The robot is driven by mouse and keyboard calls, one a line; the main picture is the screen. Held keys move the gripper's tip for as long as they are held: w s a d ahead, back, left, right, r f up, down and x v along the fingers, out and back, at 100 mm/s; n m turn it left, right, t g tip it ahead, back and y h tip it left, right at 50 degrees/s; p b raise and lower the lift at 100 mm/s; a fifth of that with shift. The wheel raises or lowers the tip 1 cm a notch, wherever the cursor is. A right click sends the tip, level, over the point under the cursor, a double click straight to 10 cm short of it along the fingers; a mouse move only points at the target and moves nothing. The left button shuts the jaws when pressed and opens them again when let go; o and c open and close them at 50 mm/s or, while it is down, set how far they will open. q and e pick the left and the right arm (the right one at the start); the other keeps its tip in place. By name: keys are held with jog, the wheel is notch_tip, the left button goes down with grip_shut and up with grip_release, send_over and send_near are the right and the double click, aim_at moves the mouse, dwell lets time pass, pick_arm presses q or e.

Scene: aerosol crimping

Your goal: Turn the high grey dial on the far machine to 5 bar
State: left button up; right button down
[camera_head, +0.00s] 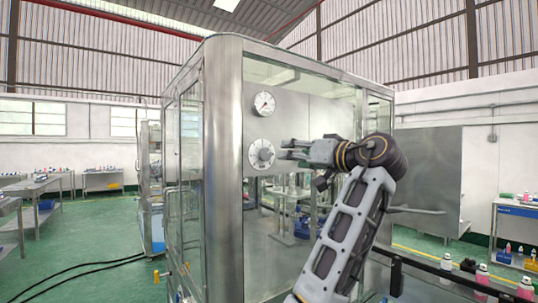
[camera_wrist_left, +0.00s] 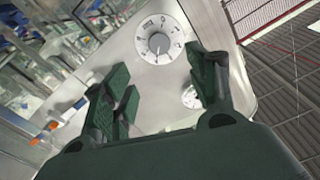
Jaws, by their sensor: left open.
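The grey dial (camera_head: 262,154), with a white numbered ring, is on the upper metal panel of the tall glass-sided machine. It shows in the left wrist view (camera_wrist_left: 158,45), just beyond my fingertips. Its numbers are too small to read surely, so I cannot tell its setting. The round pressure gauge (camera_head: 264,104) is straight above the dial in the head view, and partly shows in the left wrist view (camera_wrist_left: 190,97). My left gripper (camera_head: 288,150) is just right of the dial, pointing at it, open and empty (camera_wrist_left: 162,78). My right gripper is not in view.
The machine's steel corner post (camera_head: 223,170) and glass side stand left of the dial. Workbenches (camera_head: 103,180) are far left. A bench with bottles (camera_head: 515,222) is at right. Black hoses (camera_head: 85,266) lie on the green floor.

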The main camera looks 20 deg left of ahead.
pick_arm(q)
jog(key=p, duration=0.1)
send_near(267, 153)
jog(key=x, duration=0.3)
jog(key=p+x, duration=0.1)
jog(key=x, duration=0.3)
jog(key=shift+w+a, duration=0.15)
jog(key=shift+a, duration=0.15)
jog(key=shift+w+a+p, duration=0.35)
jog(key=shift+w+a, duration=0.1)
jog(key=shift+a, duration=0.1)
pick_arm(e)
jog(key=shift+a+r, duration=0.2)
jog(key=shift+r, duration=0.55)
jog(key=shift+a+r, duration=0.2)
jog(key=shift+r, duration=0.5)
pick_arm(q)
jog(key=c, duration=1)
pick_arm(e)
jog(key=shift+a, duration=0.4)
